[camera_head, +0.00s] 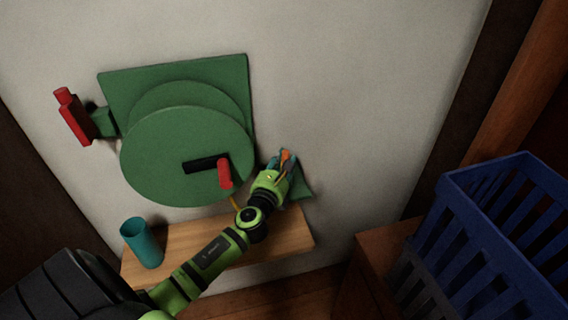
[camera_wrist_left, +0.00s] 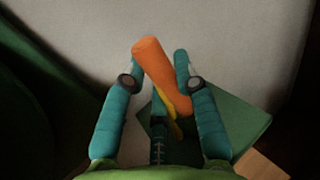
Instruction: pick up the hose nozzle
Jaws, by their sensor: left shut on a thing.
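The hose nozzle (camera_wrist_left: 163,75) is orange with a yellow part below it. In the left wrist view it sits between the two teal fingers of my left gripper (camera_wrist_left: 158,75), which is shut on it. In the head view the orange nozzle (camera_head: 285,156) shows at the tip of my left gripper (camera_head: 281,163), to the right of the green hose reel (camera_head: 180,160). A green holder (camera_head: 301,190) is on the wall just behind the gripper and partly hidden by it. The lower part of the nozzle is hidden by the gripper. My right gripper is not in view.
The reel has a red crank handle (camera_head: 225,173), and a red valve lever (camera_head: 73,117) is at its left. A wooden shelf (camera_head: 285,236) below carries a teal cup (camera_head: 142,243). A blue crate (camera_head: 500,240) stands at the right. The wall right of the gripper is clear.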

